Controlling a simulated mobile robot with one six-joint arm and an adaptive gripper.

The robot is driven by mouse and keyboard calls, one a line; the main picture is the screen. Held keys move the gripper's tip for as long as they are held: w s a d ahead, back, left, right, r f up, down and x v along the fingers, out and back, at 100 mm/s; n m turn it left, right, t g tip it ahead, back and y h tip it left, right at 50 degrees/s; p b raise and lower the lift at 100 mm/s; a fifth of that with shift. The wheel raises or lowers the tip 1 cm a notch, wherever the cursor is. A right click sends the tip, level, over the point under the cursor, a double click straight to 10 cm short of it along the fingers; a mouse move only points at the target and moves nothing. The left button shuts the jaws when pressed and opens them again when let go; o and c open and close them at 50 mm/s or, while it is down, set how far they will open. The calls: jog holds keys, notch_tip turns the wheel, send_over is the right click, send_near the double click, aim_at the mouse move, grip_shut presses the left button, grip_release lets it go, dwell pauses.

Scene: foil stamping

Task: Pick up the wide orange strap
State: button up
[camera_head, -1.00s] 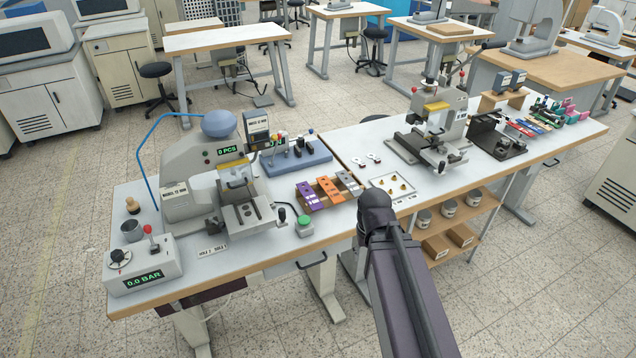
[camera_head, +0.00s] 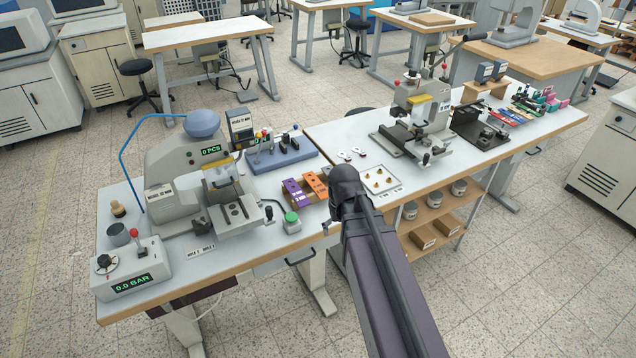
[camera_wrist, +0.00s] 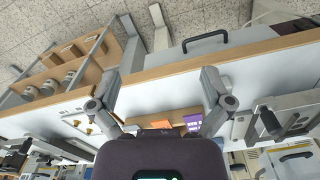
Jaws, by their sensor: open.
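The wide orange strap (camera_head: 314,185) lies on a wooden rack on the workbench, beside a purple strap (camera_head: 294,191). In the wrist view the orange strap (camera_wrist: 160,124) shows only partly, just above the dark gripper body, with the purple strap (camera_wrist: 193,121) to its right. My gripper (camera_wrist: 163,80) is open and empty, its two fingers spread wide with the bench edge between and beyond them. In the head view my arm's dark end covers the area right of the orange strap, and the fingers are mostly hidden.
A stamping press (camera_head: 185,180) stands left of the straps. A green button (camera_head: 291,222) is in front of them, and a blue-grey fixture (camera_head: 280,153) behind. A tray of brass pieces (camera_head: 380,180) lies to the right. A second press (camera_head: 415,118) is farther right.

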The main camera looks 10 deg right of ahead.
jog(key=w+r+n+p, duration=0.1)
jog(key=w+r+p, duration=0.2)
jog(key=w, duration=0.9)
jog(key=w+r+n+p, duration=0.2)
jog(key=w+r+p, duration=0.2)
jog(key=w, duration=0.8)
jog(key=shift+w+a+r, duration=0.3)
jog(key=shift+w+a, duration=0.05)
jog(key=shift+a, duration=0.1)
jog(key=shift+f, duration=0.15)
jog(key=b, duration=0.9)
send_over(322, 191)
notch_tip(322, 191, down, 8)
jog(key=shift+w+a+f, duration=0.1)
jog(key=shift+f, duration=0.05)
jog(key=shift+f, duration=0.1)
jog(key=shift+f+b, duration=2.45)
jog(key=shift+f, duration=0.05)
jog(key=shift+f, duration=0.25)
jog(key=shift+c, duration=0.2)
jog(key=c, duration=1)
